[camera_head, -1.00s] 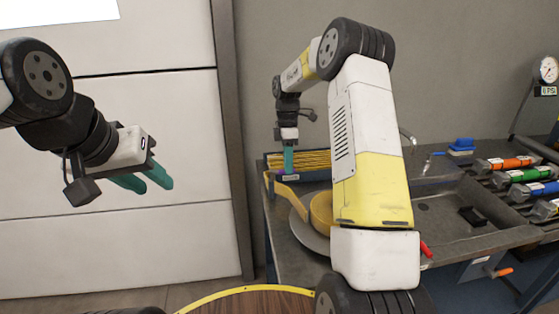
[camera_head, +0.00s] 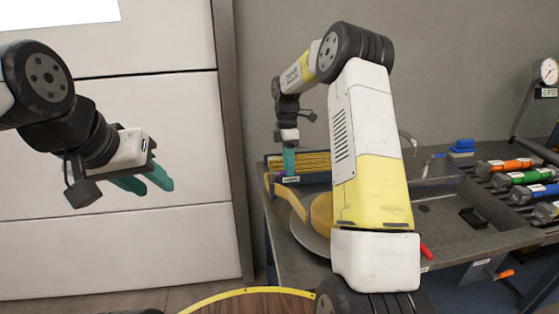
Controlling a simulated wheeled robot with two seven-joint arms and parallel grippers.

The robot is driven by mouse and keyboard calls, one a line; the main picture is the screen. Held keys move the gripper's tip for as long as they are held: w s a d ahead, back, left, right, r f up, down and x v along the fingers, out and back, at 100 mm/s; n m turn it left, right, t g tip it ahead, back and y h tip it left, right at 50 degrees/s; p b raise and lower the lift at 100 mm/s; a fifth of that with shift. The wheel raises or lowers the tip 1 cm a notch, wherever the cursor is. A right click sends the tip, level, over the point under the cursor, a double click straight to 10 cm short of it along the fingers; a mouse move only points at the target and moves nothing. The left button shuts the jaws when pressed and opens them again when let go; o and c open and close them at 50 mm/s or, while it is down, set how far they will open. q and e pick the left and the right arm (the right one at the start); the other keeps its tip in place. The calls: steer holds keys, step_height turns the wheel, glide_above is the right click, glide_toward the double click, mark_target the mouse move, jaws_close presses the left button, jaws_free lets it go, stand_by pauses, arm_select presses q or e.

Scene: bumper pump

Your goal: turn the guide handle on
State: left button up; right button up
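My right gripper (camera_head: 289,174) reaches over the bench and points down with teal fingers, at the front of a tray of yellow rods. Its fingers overlap in this view, so their gap is hidden. A small purple part (camera_head: 280,174) shows right beside the fingertips, and a small label sits just below them. I cannot tell whether the purple part is the guide handle or whether the fingers touch it. A yellow curved bar (camera_head: 282,192) runs from there toward a round yellow part (camera_head: 321,213), partly hidden by my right arm. My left gripper (camera_head: 157,187) is open and empty, away from the bench.
The tray of yellow rods (camera_head: 315,162) stands at the back left of the bench (camera_head: 285,253). Orange, green and blue cylinders (camera_head: 505,165) lie at the right, below a gauge (camera_head: 548,71). A red handle (camera_head: 426,250) and an orange handle (camera_head: 504,273) are at the front edge.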

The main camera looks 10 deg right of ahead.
steer(key=shift+r, duration=0.1)
step_height(320, 180, up, 8)
steer(key=w, duration=0.1)
steer(key=shift+w+f, duration=0.25)
